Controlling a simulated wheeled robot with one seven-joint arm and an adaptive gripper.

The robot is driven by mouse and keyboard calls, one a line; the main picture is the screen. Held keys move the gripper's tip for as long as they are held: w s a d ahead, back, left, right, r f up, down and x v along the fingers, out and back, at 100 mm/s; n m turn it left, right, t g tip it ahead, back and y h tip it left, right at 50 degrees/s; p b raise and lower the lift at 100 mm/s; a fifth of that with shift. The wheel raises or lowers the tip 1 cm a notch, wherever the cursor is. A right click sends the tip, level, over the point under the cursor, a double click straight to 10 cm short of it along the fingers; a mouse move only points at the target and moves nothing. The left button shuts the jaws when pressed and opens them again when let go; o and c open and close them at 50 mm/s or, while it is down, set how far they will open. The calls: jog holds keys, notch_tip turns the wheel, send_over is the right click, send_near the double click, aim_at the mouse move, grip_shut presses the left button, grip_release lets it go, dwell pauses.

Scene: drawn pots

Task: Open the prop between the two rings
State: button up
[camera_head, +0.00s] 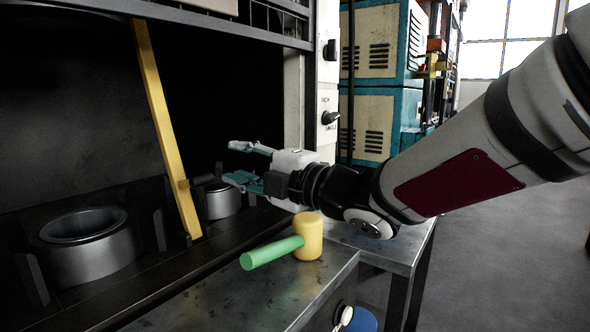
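The prop (165,125) is a long yellow bar. It leans, its top to the left, between two grey metal rings in a dark recess. A short dark stub (203,179) sticks out to the right from its lower part. The left ring (88,262) is large and fully in view. The right ring (222,204) is partly hidden behind my gripper's lower finger and the stub. My gripper (237,164) comes in from the right with its fingers spread apart and nothing between them. It appears to be right of the stub; the depth gap is unclear.
A mallet with a yellow head (309,237) and a green handle (272,253) lies on the metal table (262,302) below my gripper. Upright dark plates stand beside the rings. A panel with a black knob (329,118) stands behind my gripper. Floor is free at the right.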

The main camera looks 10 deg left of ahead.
jog(key=v, duration=0.7)
jog(key=shift+r, duration=0.35)
dwell(0.5)
